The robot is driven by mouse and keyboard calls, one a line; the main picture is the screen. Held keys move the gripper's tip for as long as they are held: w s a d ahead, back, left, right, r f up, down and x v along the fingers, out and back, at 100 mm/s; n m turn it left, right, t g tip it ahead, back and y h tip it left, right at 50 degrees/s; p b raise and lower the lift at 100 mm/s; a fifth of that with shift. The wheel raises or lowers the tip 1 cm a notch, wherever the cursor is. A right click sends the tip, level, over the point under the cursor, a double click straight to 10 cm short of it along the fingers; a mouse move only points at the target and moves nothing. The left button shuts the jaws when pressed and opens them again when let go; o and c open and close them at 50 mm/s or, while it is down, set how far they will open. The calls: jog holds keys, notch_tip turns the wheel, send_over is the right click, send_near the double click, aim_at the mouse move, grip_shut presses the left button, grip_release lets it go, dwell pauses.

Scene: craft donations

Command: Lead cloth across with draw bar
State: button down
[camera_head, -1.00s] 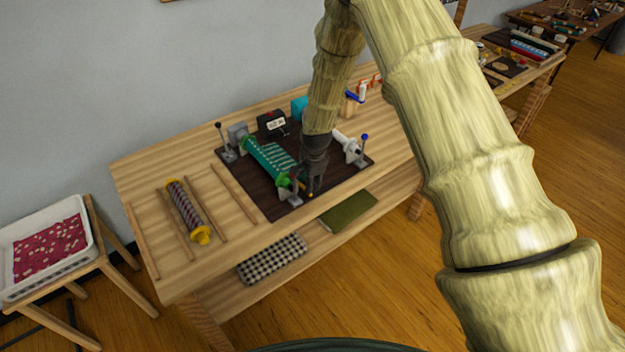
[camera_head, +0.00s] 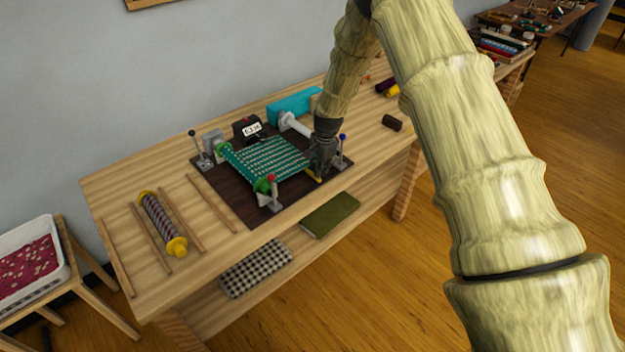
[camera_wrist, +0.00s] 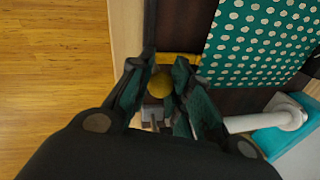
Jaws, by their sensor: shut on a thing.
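The green cloth with pale dots (camera_head: 272,158) lies drawn out flat from its green-ended roll (camera_head: 262,186) across the dark base (camera_head: 232,196). In the wrist view the cloth (camera_wrist: 262,45) reaches to a yellow draw bar (camera_wrist: 180,58) at its edge. My gripper (camera_head: 316,172) is at the right front corner of the cloth. In the wrist view my gripper (camera_wrist: 159,75) is shut on the bar's round brass knob (camera_wrist: 160,85). The white take-up roller (camera_head: 294,124) is right of the cloth, partly hidden behind my gripper. Most of the bar is hidden in the head view.
Levers with black (camera_head: 192,133), red (camera_head: 271,178) and blue (camera_head: 343,137) knobs stand around the base. A counter box (camera_head: 248,130) and a teal block (camera_head: 290,107) are behind. A purple striped roll (camera_head: 161,221) lies left between wooden strips. A dark block (camera_head: 392,123) lies right.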

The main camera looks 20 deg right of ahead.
jog(key=w+d, duration=0.2)
jog(key=d, duration=0.1)
jog(key=w+d+b, duration=0.1)
jog(key=d, duration=0.1)
jog(key=shift+r, duration=0.2)
jog(key=shift+w+d+r, duration=0.15)
jog(key=shift+d+r, duration=0.05)
jog(key=shift+d, duration=0.2)
jog(key=c, duration=1.4)
grip_release()
jog(key=shift+d, duration=0.1)
jog(key=shift+o, duration=0.7)
jog(key=shift+d+f, duration=0.1)
jog(key=shift+f, duration=0.1)
notch_tip(320, 180, up, 12)
jog(key=s, duration=0.2)
jog(key=shift+s+d+f, duration=0.15)
jog(key=shift+s, duration=0.15)
